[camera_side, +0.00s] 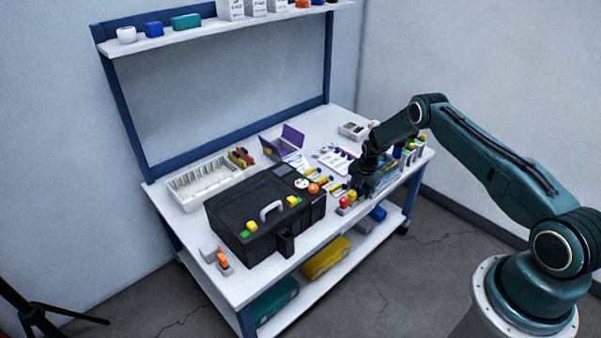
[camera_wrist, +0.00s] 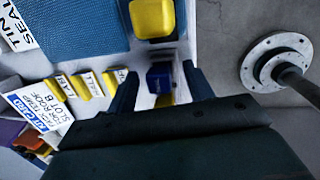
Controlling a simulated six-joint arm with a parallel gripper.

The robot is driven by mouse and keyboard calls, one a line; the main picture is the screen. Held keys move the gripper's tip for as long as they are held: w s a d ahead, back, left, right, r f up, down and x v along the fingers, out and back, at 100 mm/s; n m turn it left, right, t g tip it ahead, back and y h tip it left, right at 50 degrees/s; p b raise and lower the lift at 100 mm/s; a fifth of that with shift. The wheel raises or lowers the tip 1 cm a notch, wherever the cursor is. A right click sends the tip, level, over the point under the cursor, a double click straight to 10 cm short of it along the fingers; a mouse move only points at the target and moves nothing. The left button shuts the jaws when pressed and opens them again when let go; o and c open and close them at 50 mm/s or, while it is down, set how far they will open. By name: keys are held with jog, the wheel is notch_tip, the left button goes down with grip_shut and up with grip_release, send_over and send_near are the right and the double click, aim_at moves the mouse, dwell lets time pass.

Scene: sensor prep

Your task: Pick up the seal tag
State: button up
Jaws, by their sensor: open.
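My gripper (camera_wrist: 160,86) is open, with its two dark fingers apart in the wrist view. A small dark blue and yellow piece (camera_wrist: 160,77) lies between the fingertips, and a gap shows on both sides of it. It may be the seal tag, but I cannot read any mark on it. A larger yellow block (camera_wrist: 153,18) sits beyond the fingertips, at the top of the wrist view. In the side view my gripper (camera_side: 357,187) is low over the front right of the bench, and its fingers hide what is under them.
The bench's front edge is close on the right. A black case (camera_side: 262,215) and a white divided tray (camera_side: 203,183) stand on the bench (camera_side: 240,287).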

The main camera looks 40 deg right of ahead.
aim_at(361, 187)
jog(key=c, duration=1.1)
jog(key=shift+r, duration=0.2)
jog(key=shift+w+r, duration=0.15)
jog(key=shift+r, duration=0.45)
notch_tip(361, 187, up, 18)
jog(key=shift+r, duration=0.2)
